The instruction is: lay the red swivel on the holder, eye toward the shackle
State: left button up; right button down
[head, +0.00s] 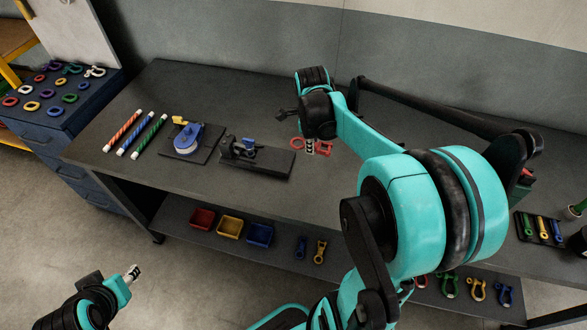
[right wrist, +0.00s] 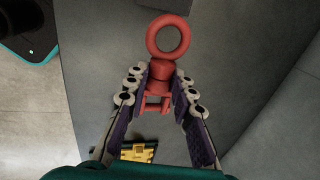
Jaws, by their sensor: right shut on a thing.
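The red swivel (head: 298,143) is in my right gripper (head: 309,146), to the right of the holder in the head view. The right wrist view shows the swivel (right wrist: 160,72) between the two finger pads of the right gripper (right wrist: 160,88), its round eye at the top and its forked end toward the palm. In the head view the eye points left, toward the holder. The holder (head: 270,164) is a dark base with a black fixture and a blue part, seemingly the shackle (head: 247,146), at its left end. My left gripper (head: 133,273) is low at left, away from the bench; its opening is unclear.
A blue pulley (head: 187,139) on a dark plate and several striped rods (head: 136,137) lie left of the holder on the bench (head: 230,105). Small bins (head: 231,227) and shackles (head: 448,287) are on the lower shelf. The bench is clear behind the holder.

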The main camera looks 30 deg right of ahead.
jog(key=b, duration=0.3)
send_over(281, 159)
jog(key=f, duration=0.6)
jog(key=shift+s+a+f, duration=0.25)
jog(key=shift+f, duration=0.05)
jog(key=shift+s+a+b+x, duration=0.1)
jog(key=shift+b+x, duration=0.2)
jog(key=shift+x, duration=0.35)
jog(key=shift+s+a+b+x, duration=0.1)
jog(key=shift+b+x, duration=0.2)
jog(key=shift+x, duration=0.3)
jog(key=shift+s+a+b+x, duration=0.15)
jog(key=shift+b+x, duration=0.15)
jog(key=shift+x, duration=0.35)
jog(key=shift+f, duration=0.2)
jog(key=shift+f, duration=0.15)
jog(key=c, duration=1.3)
grip_release()
